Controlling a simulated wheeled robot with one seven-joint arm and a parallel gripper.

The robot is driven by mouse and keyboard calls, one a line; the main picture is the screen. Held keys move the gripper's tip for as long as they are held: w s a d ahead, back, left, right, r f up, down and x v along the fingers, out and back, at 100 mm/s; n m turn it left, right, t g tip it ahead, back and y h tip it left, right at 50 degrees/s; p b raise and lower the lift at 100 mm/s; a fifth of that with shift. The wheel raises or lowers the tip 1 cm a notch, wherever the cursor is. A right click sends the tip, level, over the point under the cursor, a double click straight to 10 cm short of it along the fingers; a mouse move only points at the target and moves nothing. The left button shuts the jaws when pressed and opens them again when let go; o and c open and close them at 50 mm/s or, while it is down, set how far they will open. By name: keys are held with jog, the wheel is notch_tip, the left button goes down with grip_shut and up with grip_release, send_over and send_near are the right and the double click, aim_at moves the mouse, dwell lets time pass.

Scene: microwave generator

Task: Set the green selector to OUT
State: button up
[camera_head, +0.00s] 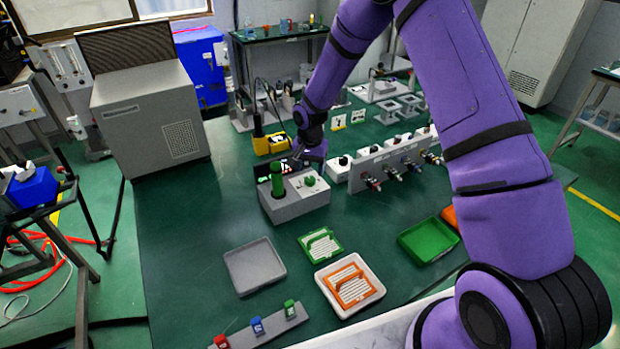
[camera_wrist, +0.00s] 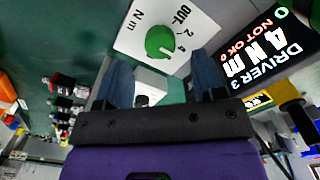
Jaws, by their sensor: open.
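The green selector (camera_wrist: 160,42) is a round knob on a white plate marked OUT, 2, 4 and N m in the wrist view. A small mark on its edge seems to face the 4. In the head view, the selector (camera_head: 309,181) sits on top of a grey box (camera_head: 290,208), beside an upright green cylinder (camera_head: 277,184). My gripper (camera_wrist: 161,66) is open, its two blue-grey fingers apart with the selector beyond and between their tips, not touching it. In the head view my gripper (camera_head: 311,158) is just above and behind the selector.
A black display (camera_wrist: 265,48) reads DRIVER 3, 4 N m, NOT OK 0. A row of switches (camera_head: 392,165) stands right of the box. A grey tray (camera_head: 254,267), green tray (camera_head: 428,240) and white tray (camera_head: 349,285) lie in front. The bench left of the box is clear.

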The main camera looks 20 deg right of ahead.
aim_at(310, 178)
jog(key=shift+f, duration=2.25)
jog(key=c, duration=0.9)
